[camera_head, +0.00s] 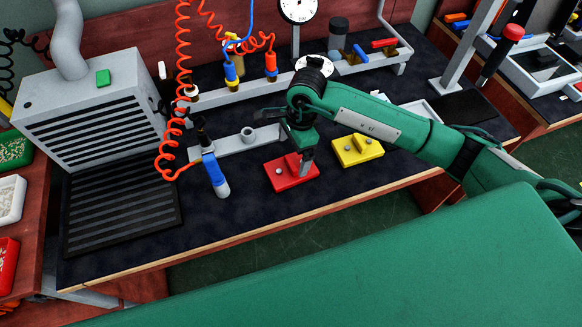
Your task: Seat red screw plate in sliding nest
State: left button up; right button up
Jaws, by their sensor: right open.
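The red screw plate (282,177) lies flat on the dark bench mat, with a raised red block and a light screw head on it. My right gripper (306,169) points down at the raised block on the plate's right part. It is open, its fingers at the block and partly merged with it in the picture; contact is unclear. My left gripper is out of view. I cannot clearly make out the sliding nest. A grey bar (232,143) with a round socket lies behind the red plate.
A yellow screw plate (367,151) lies right of the red one. A blue-handled driver (214,174) stands to the left, with red coiled hoses (166,163) nearby. A grey slotted box (95,115) stands at the left. Free mat lies in front of the red plate.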

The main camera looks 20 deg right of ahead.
aim_at(291, 163)
jog(key=shift+s+a+f+p, duration=0.2)
jog(key=shift+f+p, duration=0.1)
jog(key=shift+f, duration=0.35)
jog(key=f, duration=0.3)
jog(key=shift+s+a+f+p, duration=0.15)
jog(key=shift+s+p, duration=0.05)
jog(key=shift+p, duration=0.2)
jog(key=shift+f, duration=0.35)
jog(key=c, duration=1)
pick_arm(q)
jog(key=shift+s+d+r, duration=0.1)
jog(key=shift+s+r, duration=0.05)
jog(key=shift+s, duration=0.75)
pick_arm(e)
jog(key=shift+w, duration=0.1)
jog(key=shift+c, duration=0.2)
jog(key=shift+r, duration=0.1)
